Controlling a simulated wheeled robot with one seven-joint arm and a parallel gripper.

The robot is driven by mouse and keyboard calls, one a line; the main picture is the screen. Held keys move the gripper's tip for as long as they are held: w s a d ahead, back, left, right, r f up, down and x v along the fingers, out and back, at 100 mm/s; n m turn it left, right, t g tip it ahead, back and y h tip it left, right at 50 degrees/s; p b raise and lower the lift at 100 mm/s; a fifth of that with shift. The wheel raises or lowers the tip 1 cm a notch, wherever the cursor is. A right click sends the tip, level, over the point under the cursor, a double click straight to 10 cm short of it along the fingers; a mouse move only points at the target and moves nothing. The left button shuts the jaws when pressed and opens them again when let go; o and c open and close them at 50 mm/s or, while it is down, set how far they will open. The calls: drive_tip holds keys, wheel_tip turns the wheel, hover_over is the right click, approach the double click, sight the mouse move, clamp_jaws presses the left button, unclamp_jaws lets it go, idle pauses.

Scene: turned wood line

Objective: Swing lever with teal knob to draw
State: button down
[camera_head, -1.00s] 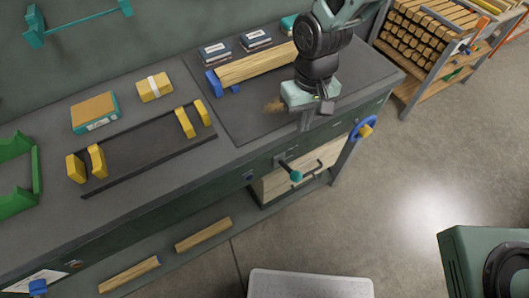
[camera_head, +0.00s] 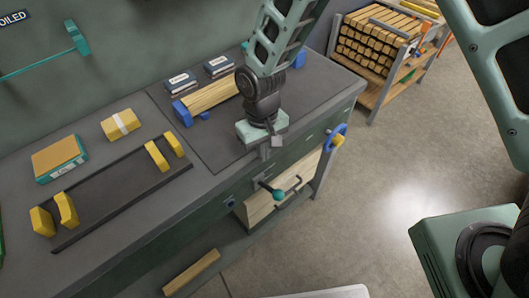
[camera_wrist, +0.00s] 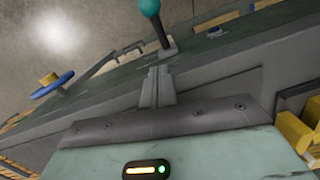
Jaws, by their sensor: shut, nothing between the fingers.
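The lever (camera_head: 266,186) sticks out from the bench's front face, with a round teal knob (camera_head: 279,195) at its outer end. In the wrist view the teal knob (camera_wrist: 150,9) shows at the top, with its dark stem below it. My gripper (camera_head: 266,152) hangs over the bench's front edge, just above the lever in the head view and apart from it. In the wrist view its fingers (camera_wrist: 157,80) are together and empty, pointing toward the lever base, with a visible gap to the knob. I see no marking for the lever's positions.
A blue handwheel (camera_head: 333,137) with a yellow knob is to the right. Wood strips (camera_head: 209,97) lie in a blue-ended holder on the bench. Floor in front is open.

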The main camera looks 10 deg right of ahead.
sight(271, 189)
drive_tip(key=f+b, duration=0.1)
drive_tip(key=f, duration=0.1)
drive_tip(key=f+b, duration=0.1)
drive_tip(key=f, duration=0.1)
drive_tip(key=f+b, duration=0.2)
drive_tip(key=shift+s+f, duration=0.3)
drive_tip(key=shift+f, duration=0.05)
drive_tip(key=shift+s+d, duration=0.3)
drive_tip(key=shift+s, duration=0.3)
drive_tip(key=shift+s+d, duration=0.3)
drive_tip(key=shift+s, duration=0.35)
drive_tip(key=shift+s+d, duration=0.3)
drive_tip(key=shift+s, duration=0.3)
drive_tip(key=shift+w+f+b, duration=0.1)
drive_tip(key=shift+f+b, duration=0.05)
drive_tip(key=shift+b, duration=0.2)
